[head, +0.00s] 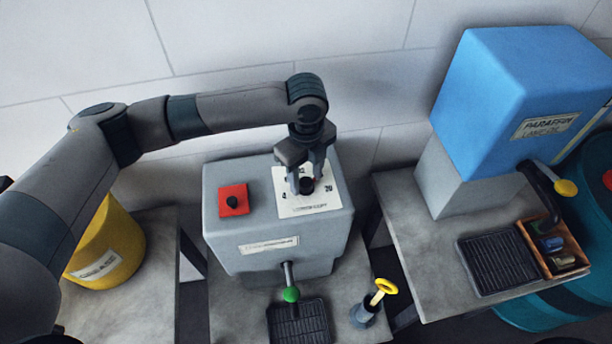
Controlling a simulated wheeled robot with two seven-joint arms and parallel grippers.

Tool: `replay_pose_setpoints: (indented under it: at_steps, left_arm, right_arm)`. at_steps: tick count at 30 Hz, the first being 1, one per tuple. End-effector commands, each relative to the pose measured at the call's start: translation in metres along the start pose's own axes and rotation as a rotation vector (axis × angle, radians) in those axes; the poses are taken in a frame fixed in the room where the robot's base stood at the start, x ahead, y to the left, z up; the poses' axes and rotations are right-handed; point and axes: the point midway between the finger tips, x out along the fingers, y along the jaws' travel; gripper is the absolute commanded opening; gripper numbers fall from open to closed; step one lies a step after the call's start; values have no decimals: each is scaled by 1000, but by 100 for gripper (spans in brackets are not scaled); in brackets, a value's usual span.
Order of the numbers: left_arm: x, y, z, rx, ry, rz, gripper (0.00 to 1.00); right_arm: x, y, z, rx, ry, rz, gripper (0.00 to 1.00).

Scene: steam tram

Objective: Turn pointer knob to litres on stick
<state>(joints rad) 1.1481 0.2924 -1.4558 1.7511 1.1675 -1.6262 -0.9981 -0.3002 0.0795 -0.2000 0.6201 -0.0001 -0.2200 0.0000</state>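The pointer knob (307,186) is a small dark knob on a white dial plate (310,207) with printed numbers, on top of a grey box-shaped machine (265,262). My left gripper (306,184) points down over the dial, with its fingers on either side of the knob. I cannot tell whether the fingers touch it. The gripper hides part of the dial and the knob's pointer. My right gripper is not in view.
A red plate with a black button (233,201) sits left of the dial. A green-tipped lever (290,294) juts from the machine's front, above a black drip grate (299,322). A yellow-handled item (381,291) stands at right. A blue paraffin tank (520,100) and yellow container (105,245) flank the machine.

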Motion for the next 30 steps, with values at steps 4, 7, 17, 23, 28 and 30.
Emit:
replay_pose_setpoints:
  at_steps: [4,7,17,23,28,30]
  left_arm:
    - [1,1,0,0,1,2,45]
    - [1,1,-1,0,1,3,45]
    - [-16,0,0,1,0,0,45]
    - [-46,0,0,1,0,-2,45]
    - [-80,0,0,1,-1,-2,45]
    - [-95,0,0,1,-1,-2,45]
  right_arm:
    - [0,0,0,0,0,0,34]
    - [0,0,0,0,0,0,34]
    - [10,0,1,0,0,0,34]
    - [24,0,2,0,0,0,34]
    - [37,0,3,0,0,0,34]
    - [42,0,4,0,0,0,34]
